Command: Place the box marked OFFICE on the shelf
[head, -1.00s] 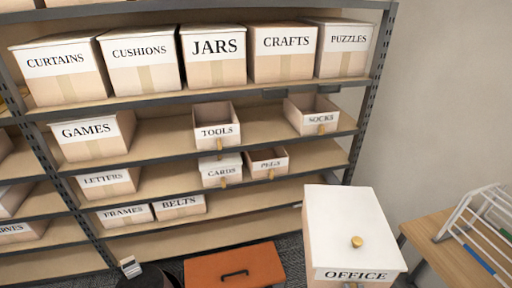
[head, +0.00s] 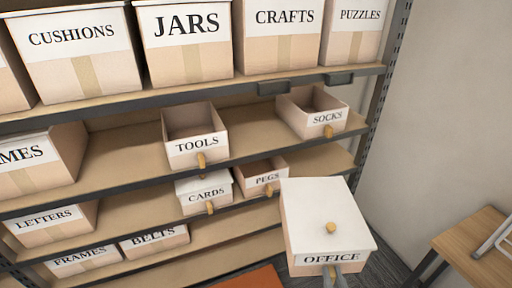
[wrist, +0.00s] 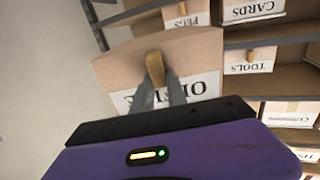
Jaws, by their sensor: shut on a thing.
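The OFFICE box (head: 322,222) is a cardboard box with a white lid, a round wooden knob on top and a wooden handle on its front. It is in front of the shelf's lower right part in the head view. My gripper (wrist: 160,92) is shut on the box's front handle in the wrist view. In the head view only the gripper's tip shows, at the bottom below the label. The shelf unit (head: 110,206) has several boards with boxes. The box hides part of the lower boards.
Open boxes TOOLS (head: 193,134) and SOCKS (head: 312,112) stand on the middle board, with bare board between them. CARDS (head: 204,193) and PEGS (head: 262,176) stand below. A wooden table (head: 470,240) is at the right, and an orange thing (head: 248,280) is at the bottom.

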